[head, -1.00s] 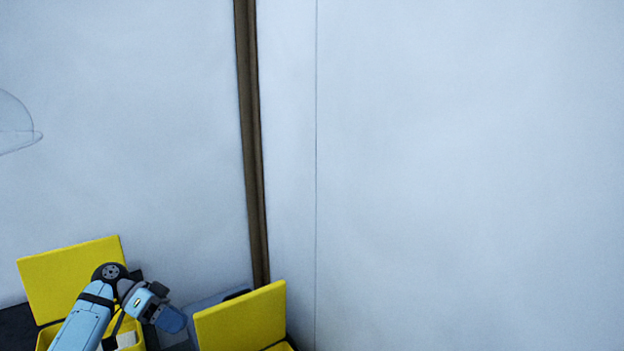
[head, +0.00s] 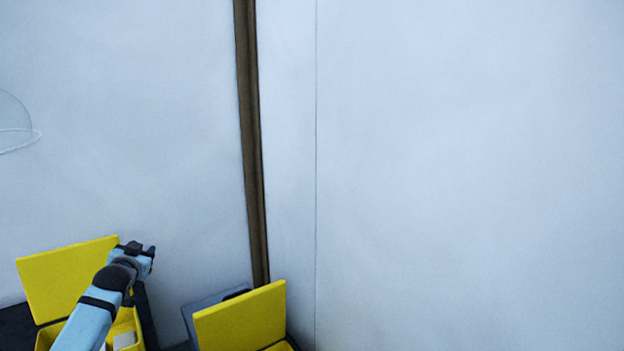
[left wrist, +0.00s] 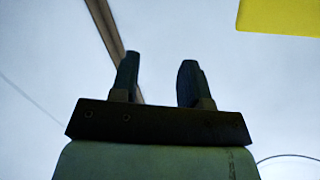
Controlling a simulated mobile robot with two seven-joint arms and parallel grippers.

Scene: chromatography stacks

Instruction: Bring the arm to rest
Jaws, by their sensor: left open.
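My left gripper (head: 152,251) is at the end of my blue arm, at the lower left of the head view. It is raised in front of the pale wall, beside the top right corner of a yellow lid. In the left wrist view its two dark fingers (left wrist: 160,82) stand apart with only wall between and behind them, so it is open and empty. My right gripper is in neither view.
An open yellow box (head: 45,338) with its raised lid (head: 65,280) is behind my arm, with pale items inside. A second yellow lid (head: 240,318) stands to its right, before a grey case (head: 193,311). A brown strip (head: 252,140) runs up the wall.

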